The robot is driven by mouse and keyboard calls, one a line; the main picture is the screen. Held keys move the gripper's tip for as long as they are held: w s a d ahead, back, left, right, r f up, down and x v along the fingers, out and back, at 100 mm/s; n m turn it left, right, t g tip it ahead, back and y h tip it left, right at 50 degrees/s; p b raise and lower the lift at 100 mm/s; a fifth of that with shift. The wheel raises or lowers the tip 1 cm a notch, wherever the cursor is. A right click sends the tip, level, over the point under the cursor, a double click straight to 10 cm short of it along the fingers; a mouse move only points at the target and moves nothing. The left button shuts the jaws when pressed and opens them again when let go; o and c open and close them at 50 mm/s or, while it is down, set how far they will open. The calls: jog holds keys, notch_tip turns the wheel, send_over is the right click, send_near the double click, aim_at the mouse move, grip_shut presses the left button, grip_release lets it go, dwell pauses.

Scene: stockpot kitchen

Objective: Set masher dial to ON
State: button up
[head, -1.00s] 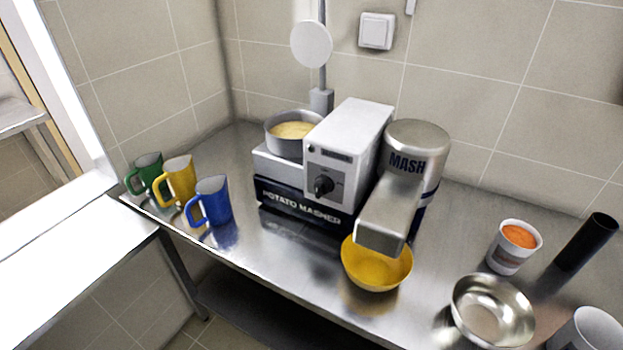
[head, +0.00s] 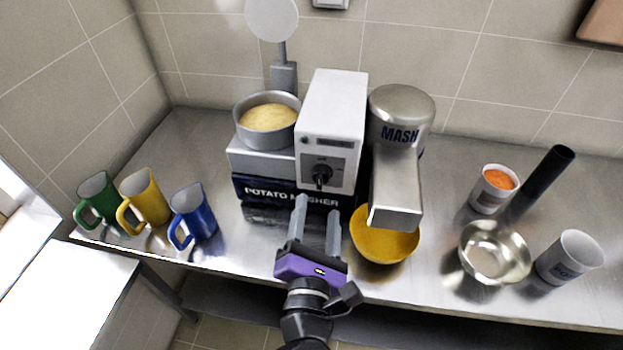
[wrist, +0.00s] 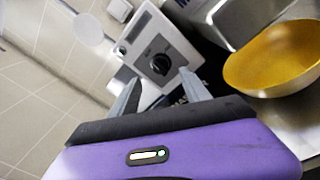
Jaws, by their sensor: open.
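The potato masher (head: 332,110) stands on the steel counter, with a white control box and a silver mashing head marked MASH (head: 398,135) to its right. Its black dial (head: 321,178) is on the box's front panel; the wrist view also shows the dial (wrist: 160,64) between and beyond my fingertips. Its small panel lettering is too blurred to read, so I cannot tell its setting. My gripper (head: 317,213) is open and empty, in front of the box and just below the dial in the head view. Its fingers appear apart from the dial.
A yellow bowl (head: 384,246) sits under the mashing head. Green, yellow and blue mugs (head: 200,215) stand at left. A pot of mash (head: 268,118) is on the masher's left. A steel bowl (head: 494,252), an orange-filled cup (head: 493,189) and a white mug (head: 570,257) are at right.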

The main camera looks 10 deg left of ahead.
aim_at(321, 186)
jog(key=shift+w+a+p, duration=0.15)
jog(key=shift+w+p, duration=0.45)
jog(key=shift+w, duration=3.35)
grip_shut()
jog(key=shift+f, duration=0.1)
